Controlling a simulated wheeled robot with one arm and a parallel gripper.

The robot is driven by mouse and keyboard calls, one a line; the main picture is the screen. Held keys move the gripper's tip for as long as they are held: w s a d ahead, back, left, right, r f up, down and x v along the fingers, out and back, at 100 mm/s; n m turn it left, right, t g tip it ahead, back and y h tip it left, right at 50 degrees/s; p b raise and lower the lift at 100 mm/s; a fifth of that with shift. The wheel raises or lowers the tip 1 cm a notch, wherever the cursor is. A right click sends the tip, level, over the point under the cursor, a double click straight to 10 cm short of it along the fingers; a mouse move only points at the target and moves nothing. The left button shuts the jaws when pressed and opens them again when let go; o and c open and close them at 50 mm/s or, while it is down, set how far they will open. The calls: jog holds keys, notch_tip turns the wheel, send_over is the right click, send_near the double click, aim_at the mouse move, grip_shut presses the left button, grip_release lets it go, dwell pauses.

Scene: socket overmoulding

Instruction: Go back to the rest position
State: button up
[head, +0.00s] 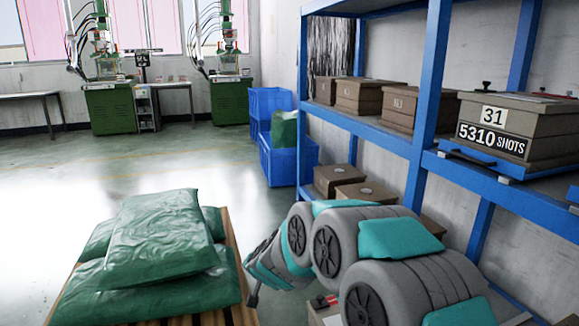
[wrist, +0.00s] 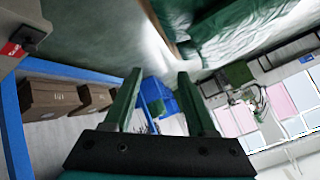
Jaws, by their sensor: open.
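My gripper (wrist: 160,104) shows in the wrist view with its two green fingers apart and nothing between them. In the head view my grey and teal arm reaches forward at the lower right, beside the blue shelf rack, and the gripper fingers cannot be made out clearly there. The wrist view is tilted, with the rack at its left and green sacks at its top. No object is held.
Green sacks (head: 160,238) lie on a wooden pallet (head: 240,300) left of my arm. The blue rack (head: 432,90) with brown boxes (head: 370,96) stands close on the right. Blue crates (head: 288,165) stand beyond. Open floor (head: 60,180) lies at the far left.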

jog(key=s+d+r+n+g+h, duration=0.1)
jog(key=s+d+g, duration=0.2)
jog(key=s+d, duration=0.5)
jog(key=s+d+r+n+g+h, duration=0.1)
jog(key=s+d+g, duration=0.3)
jog(key=s, duration=2)
jog(key=s+d+r+n+g+h, duration=0.1)
jog(key=s+d+g, duration=0.3)
jog(key=s+d, duration=0.8)
jog(key=s+r, duration=0.1)
jog(key=s, duration=0.3)
jog(key=shift+d+r+p, duration=0.25)
jog(key=shift+r+p, duration=0.05)
jog(key=shift+r, duration=0.1)
jog(key=shift+c, duration=0.4)
